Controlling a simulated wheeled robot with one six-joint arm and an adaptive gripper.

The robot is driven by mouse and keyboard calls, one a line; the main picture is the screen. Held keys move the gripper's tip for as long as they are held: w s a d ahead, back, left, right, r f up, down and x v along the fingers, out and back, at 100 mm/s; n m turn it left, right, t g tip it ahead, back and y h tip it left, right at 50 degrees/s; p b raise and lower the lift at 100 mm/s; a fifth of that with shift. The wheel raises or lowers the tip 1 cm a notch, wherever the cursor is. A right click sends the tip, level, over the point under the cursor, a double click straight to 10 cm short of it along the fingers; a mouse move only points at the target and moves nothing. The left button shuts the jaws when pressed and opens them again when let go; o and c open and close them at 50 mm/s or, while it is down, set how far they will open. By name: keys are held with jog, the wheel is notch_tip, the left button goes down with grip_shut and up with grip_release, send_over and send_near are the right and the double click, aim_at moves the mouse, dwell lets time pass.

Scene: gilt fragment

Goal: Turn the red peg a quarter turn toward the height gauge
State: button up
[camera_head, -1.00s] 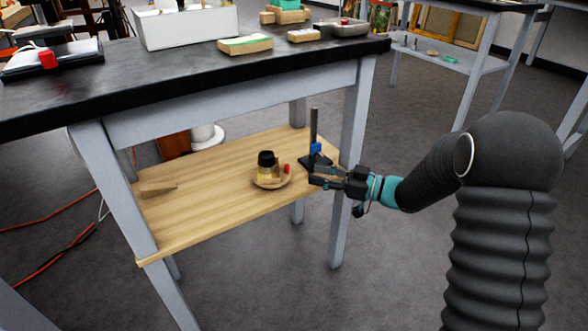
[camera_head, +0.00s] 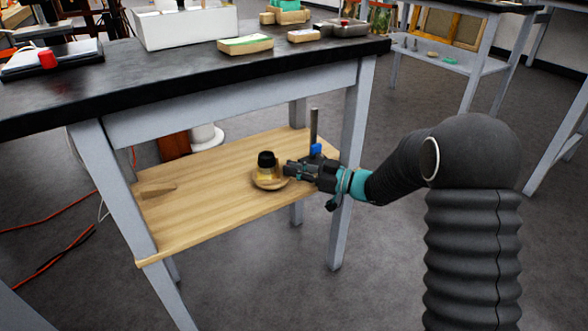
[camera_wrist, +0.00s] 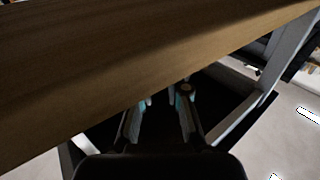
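A round wooden turntable (camera_head: 264,184) sits on the shelf, with a black-topped jar (camera_head: 266,161) with a yellowish lower part on it. The red peg is hidden in the head view behind my gripper (camera_head: 289,168), whose fingertips are at the turntable's right side. The height gauge, a dark upright post (camera_head: 314,125) with a blue slider (camera_head: 316,149), stands behind my gripper; its base is covered. In the wrist view my gripper (camera_wrist: 164,98) shows two fingers apart with a gap between them. I cannot make out the peg there.
The wooden shelf (camera_head: 205,205) hangs under a black-topped table (camera_head: 150,75). A grey table leg (camera_head: 352,120) rises close to my arm at the right. A wooden wedge (camera_head: 157,189) lies at the shelf's left. The shelf's middle is clear.

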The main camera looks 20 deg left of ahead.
grip_shut()
jog(key=shift+w+r+n+g+p, duration=0.15)
jog(key=shift+w+n+g+p, duration=0.2)
jog(key=shift+n+g+p, duration=0.2)
jog(key=shift+w+a+n+g+p, duration=0.2)
jog(key=shift+n+g+p, duration=0.3)
jog(key=shift+g, duration=0.5)
jog(key=shift+w+a+n+g+p, duration=0.1)
jog(key=shift+w+n+g+p, duration=0.15)
jog(key=shift+n+g, duration=0.5)
jog(key=o, duration=0.7)
grip_release()
jog(key=shift+d, duration=0.1)
jog(key=w+d, duration=0.2)
jog(key=d, duration=0.9)
jog(key=shift+w+d, duration=0.2)
jog(key=shift+d, duration=0.1)
